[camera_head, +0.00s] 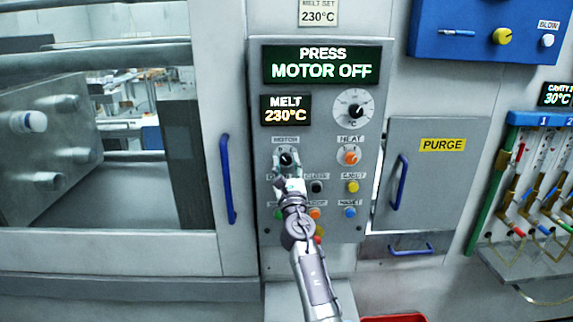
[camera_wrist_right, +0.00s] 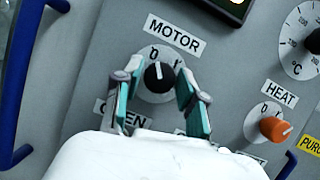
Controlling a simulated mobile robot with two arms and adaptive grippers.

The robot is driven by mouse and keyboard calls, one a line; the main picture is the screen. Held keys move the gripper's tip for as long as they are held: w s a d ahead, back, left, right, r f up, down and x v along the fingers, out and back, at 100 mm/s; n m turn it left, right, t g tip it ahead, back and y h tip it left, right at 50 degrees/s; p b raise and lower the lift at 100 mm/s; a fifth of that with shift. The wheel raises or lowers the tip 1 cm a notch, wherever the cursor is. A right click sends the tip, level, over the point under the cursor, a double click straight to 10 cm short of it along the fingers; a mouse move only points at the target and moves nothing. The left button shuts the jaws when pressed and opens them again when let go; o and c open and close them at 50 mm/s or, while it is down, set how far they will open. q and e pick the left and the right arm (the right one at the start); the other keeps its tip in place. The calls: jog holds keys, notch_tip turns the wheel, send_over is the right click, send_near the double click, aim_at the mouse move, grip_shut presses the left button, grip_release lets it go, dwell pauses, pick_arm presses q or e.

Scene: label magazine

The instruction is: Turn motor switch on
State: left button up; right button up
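The motor switch (camera_head: 287,160) is a black rotary knob on a light dial under the MOTOR label on the grey control panel. In the right wrist view the motor switch (camera_wrist_right: 158,76) shows between my fingers, its white mark pointing up near the vertical. The display (camera_head: 321,66) reads PRESS MOTOR OFF. My right gripper (camera_head: 287,173) is at the knob, and in the wrist view my right gripper (camera_wrist_right: 157,90) is open with a finger on either side of it. Gaps show between fingers and knob; contact is not visible. My left gripper is not in view.
An orange HEAT knob (camera_wrist_right: 275,128) sits right of the motor dial. Several coloured buttons lie below, partly hidden by my arm. A blue door handle (camera_head: 227,180) is to the left, and the PURGE door's blue handle (camera_head: 400,182) is to the right.

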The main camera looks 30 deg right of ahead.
grip_shut()
jog(key=shift+f+m+h+b, duration=0.2)
jog(key=shift+m+h+b, duration=0.4)
jog(key=shift+m+b, duration=0.4)
jog(key=m+g+h+b, duration=0.1)
jog(key=m, duration=0.1)
jog(key=m+g+h+b, duration=0.1)
jog(key=m+b, duration=0.1)
jog(key=m, duration=0.1)
jog(key=shift+a, duration=0.1)
jog(key=m+g+h+b, duration=0.1)
jog(key=m, duration=0.2)
jog(key=m+g+h+b, duration=0.1)
jog(key=m+b, duration=0.1)
jog(key=m, duration=0.1)
jog(key=shift+w+m+g, duration=0.1)
jog(key=shift+m+g, duration=0.2)
jog(key=m+g+b, duration=0.1)
jog(key=m, duration=0.2)
jog(key=shift+a+r+h, duration=0.1)
jog(key=shift+h, duration=0.3)
jog(key=shift+r+m+g+b, duration=0.1)
jog(key=shift+m+g+b, duration=0.7)
jog(key=shift+m, duration=0.6)
jog(key=o, duration=0.5)
grip_release()
